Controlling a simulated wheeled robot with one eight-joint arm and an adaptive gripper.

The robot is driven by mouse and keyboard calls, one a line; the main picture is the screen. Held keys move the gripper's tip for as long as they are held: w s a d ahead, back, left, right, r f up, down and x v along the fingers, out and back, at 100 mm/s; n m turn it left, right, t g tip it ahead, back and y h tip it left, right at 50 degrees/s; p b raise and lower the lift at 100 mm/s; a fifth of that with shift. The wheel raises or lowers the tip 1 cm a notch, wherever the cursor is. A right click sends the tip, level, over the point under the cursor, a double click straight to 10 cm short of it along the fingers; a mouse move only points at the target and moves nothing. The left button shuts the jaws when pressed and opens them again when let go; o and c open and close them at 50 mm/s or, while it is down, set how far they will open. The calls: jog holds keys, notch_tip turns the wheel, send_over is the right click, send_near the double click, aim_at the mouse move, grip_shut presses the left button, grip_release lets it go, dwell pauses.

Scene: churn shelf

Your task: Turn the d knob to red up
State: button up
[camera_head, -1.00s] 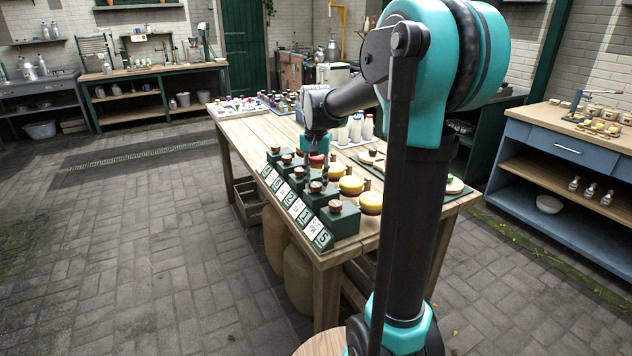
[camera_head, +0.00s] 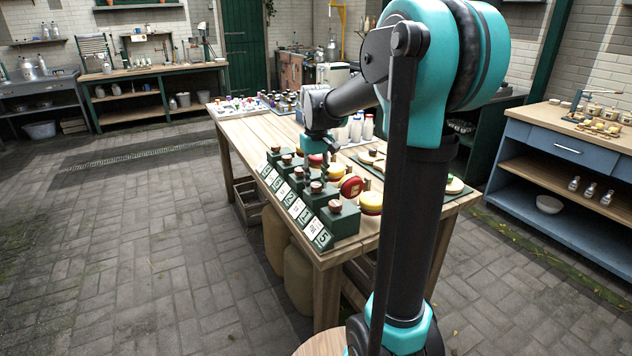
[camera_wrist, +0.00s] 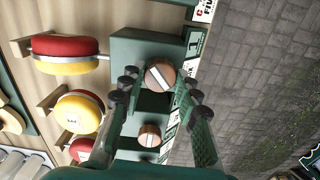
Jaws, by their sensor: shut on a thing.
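In the wrist view my gripper (camera_wrist: 162,84) has its fingers on either side of a round wooden knob (camera_wrist: 160,75) with a white stripe, on a dark green box (camera_wrist: 146,48). It is shut on this knob, whose stripe lies at a slant. A rod runs from the box to a disc (camera_wrist: 65,55), seen nearly edge-on, mostly red with a white band and some yellow. In the head view this disc (camera_head: 351,186) shows a tilted red face. I cannot read its card as d.
A neighbouring knob (camera_wrist: 150,137) sits close below the fingers. Its row has several knobs, with yellow and red discs behind, such as a yellow disc (camera_wrist: 80,112). White cards (camera_head: 312,228) line the front. The nearest knob (camera_head: 335,205) stands by the table's (camera_head: 330,256) corner.

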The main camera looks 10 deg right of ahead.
aim_at(316, 184)
jog(key=n, duration=0.4)
jog(key=shift+n, duration=2.9)
jog(key=o, duration=1.2)
jog(key=shift+c, duration=0.2)
notch_tip(316, 184, up, 12)
